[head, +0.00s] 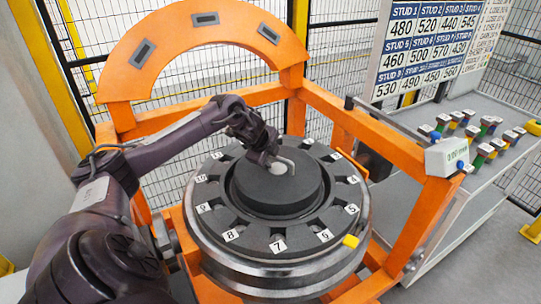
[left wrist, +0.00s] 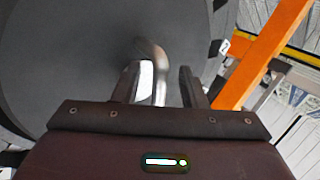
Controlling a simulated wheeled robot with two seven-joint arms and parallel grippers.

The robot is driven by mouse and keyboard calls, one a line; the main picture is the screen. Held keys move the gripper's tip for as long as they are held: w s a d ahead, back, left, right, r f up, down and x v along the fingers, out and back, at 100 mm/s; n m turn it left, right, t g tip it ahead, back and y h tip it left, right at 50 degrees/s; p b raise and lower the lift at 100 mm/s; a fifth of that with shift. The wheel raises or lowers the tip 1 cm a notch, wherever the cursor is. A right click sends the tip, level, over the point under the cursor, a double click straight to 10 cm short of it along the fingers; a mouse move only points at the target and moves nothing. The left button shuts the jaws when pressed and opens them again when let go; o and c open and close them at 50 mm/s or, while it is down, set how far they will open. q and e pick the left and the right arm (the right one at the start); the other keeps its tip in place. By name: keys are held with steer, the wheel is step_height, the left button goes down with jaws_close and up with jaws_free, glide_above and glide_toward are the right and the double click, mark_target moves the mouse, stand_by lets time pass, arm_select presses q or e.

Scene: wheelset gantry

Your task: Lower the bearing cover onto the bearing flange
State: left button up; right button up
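The bearing cover (head: 262,192) is a dark grey round disc with a bent metal handle (head: 287,162) on top. It sits at the middle of the bearing flange (head: 210,222), a dark ring with white number tags. I cannot tell whether it is fully seated. My left gripper (head: 270,158) is at the handle. In the left wrist view my left gripper (left wrist: 160,85) has its fingers apart, one on each side of the handle (left wrist: 159,72), with a gap on the right. The cover (left wrist: 70,60) fills the left of that view. My right gripper is not in view.
An orange gantry frame (head: 400,150) surrounds the flange, with an orange arch (head: 205,35) behind.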

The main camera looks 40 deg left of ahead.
arm_select(q)
steer(key=shift+s+r, duration=0.2)
steer(key=shift+r, duration=0.15)
steer(key=b+v, duration=0.2)
steer(key=v, duration=0.5)
steer(key=shift+d, duration=0.1)
stand_by(0.3)
